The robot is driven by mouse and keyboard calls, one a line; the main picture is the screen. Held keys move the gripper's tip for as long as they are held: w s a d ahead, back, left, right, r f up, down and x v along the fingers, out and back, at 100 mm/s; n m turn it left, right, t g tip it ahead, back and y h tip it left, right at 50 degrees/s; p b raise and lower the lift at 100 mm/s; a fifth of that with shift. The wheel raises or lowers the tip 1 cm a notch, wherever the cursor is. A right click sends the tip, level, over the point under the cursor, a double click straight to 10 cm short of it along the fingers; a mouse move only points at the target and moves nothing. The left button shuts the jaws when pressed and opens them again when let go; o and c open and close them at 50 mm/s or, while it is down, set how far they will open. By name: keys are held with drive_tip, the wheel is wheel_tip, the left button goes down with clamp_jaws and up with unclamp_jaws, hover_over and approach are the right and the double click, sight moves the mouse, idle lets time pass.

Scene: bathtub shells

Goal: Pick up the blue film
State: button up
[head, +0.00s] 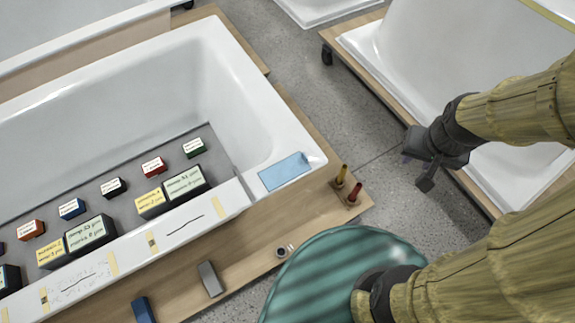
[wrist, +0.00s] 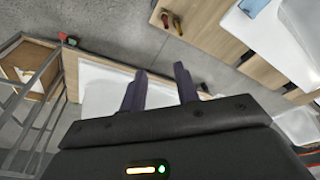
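The blue film (head: 285,171) is a flat light-blue sheet lying on the white rim of the bathtub shell (head: 262,105), at its near right corner. A small part of the blue film also shows at the top of the wrist view (wrist: 254,6). My gripper (head: 415,172) is to the right of the film, out over the floor gap and the neighbouring tub. In the wrist view my gripper (wrist: 160,90) has its two dark fingers apart with nothing between them.
Several labelled blocks (head: 183,183) stand on a grey mat inside the tub. Red and yellow handled tools (head: 347,187) stand on the wooden board near the film. A grey block (head: 210,279) and a blue block (head: 143,309) sit on the front board. Another tub (head: 400,60) stands right.

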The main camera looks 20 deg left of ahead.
drive_tip(key=w+a+f+n+g, duration=0.1)
drive_tip(key=w+a+f+n, duration=0.1)
drive_tip(key=a, duration=0.6)
drive_tip(key=w+a+f+n+b, duration=0.1)
drive_tip(key=a+n, duration=0.3)
drive_tip(key=a, duration=0.5)
drive_tip(key=w+a+f+n+g, duration=0.1)
drive_tip(key=w+a+f+n, duration=0.2)
drive_tip(key=a, duration=0.6)
drive_tip(key=shift+w+f+n+g, duration=0.2)
drive_tip(key=shift+f+n+g, duration=0.1)
drive_tip(key=shift+f+n, duration=0.2)
wheel_tip(320, 180, down, 12)
drive_tip(key=shift+w+r+p, duration=0.15)
drive_tip(key=shift+p, duration=0.4)
drive_tip(key=shift+f, duration=0.2)
drive_tip(key=shift+s, duration=0.2)
